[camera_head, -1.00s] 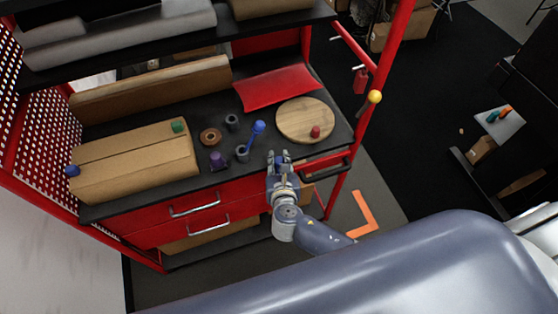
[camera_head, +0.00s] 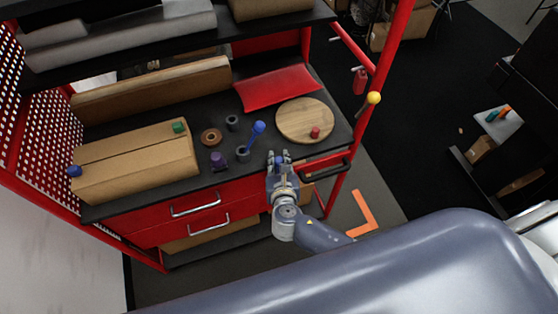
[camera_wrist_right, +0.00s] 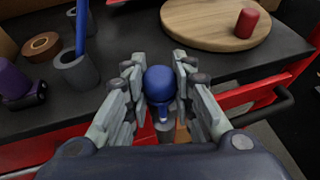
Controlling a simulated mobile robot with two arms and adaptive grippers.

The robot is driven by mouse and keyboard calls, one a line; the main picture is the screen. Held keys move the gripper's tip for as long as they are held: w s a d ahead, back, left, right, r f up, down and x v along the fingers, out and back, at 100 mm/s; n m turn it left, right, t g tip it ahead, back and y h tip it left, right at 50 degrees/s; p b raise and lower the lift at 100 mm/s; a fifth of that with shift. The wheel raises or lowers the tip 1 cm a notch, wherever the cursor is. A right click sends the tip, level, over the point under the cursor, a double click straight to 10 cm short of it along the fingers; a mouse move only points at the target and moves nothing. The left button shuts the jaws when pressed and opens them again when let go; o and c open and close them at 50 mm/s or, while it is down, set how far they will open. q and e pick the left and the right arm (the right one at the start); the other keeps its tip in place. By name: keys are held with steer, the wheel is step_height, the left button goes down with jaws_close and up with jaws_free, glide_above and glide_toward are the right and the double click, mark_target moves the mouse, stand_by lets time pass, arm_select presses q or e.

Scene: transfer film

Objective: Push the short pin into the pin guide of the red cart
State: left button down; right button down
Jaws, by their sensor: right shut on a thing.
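A short pin with a round blue head (camera_wrist_right: 160,84) is between the fingers of my right gripper (camera_wrist_right: 158,85) in the right wrist view. My right gripper is shut on it, and it also shows in the head view (camera_head: 279,158), at the cart's front edge. The pin's blue shaft points down toward a grey cylindrical piece (camera_wrist_right: 167,131), which may be the pin guide; how deep the shaft sits is hidden. The red cart (camera_head: 235,200) has a black top and red drawers. My left gripper is not in view.
A longer blue pin (camera_head: 258,128) stands tilted in a grey cup (camera_head: 242,154). A purple piece (camera_head: 218,161), a brown ring (camera_head: 211,137) and a cardboard box (camera_head: 135,165) are left of it. A round wooden board (camera_head: 300,118) carries a red piece (camera_head: 315,132).

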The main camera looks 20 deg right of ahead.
steer(key=shift+p, duration=0.7)
stand_by(1.3)
steer(key=shift+f+b, duration=0.4)
steer(key=shift+f, duration=0.05)
stand_by(0.3)
steer(key=shift+r, duration=0.1)
steer(key=shift+d+r+p, duration=0.1)
steer(key=shift+r+p, duration=0.25)
steer(key=shift+p, duration=0.1)
steer(key=shift+w, duration=0.1)
stand_by(0.7)
steer(key=shift+f+b, duration=0.35)
steer(key=shift+f, duration=0.05)
stand_by(0.7)
steer(key=shift+r, duration=0.2)
